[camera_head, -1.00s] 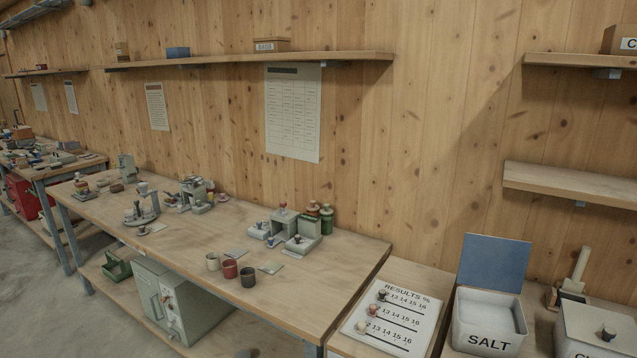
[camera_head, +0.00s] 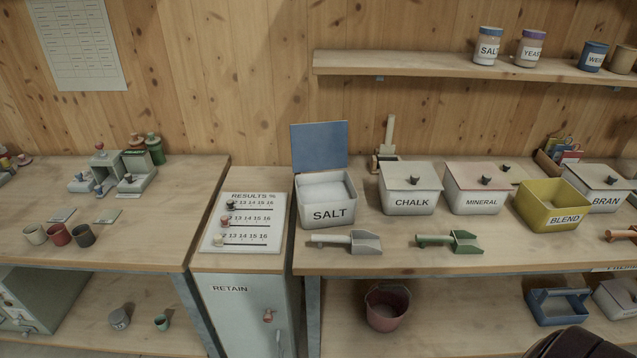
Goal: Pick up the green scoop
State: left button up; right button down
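The green scoop (camera_head: 450,241) lies on the workbench in front of the CHALK and MINERAL boxes, its handle to the left and its open tray to the right. A similar grey-white scoop (camera_head: 346,242) lies to its left, in front of the SALT box. Neither of my grippers shows in the head view. A dark rounded shape at the bottom right edge is cut off, and I cannot tell what it is.
The SALT box (camera_head: 326,206) stands with its blue lid up. The lidded CHALK box (camera_head: 410,202), lidded MINERAL box (camera_head: 476,203) and open yellow BLEND box (camera_head: 551,221) stand behind the scoops. A red bucket (camera_head: 387,317) is on the lower shelf. The bench's front strip is mostly clear.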

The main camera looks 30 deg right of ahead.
aim_at(460, 242)
jog(key=z, duration=1.9)
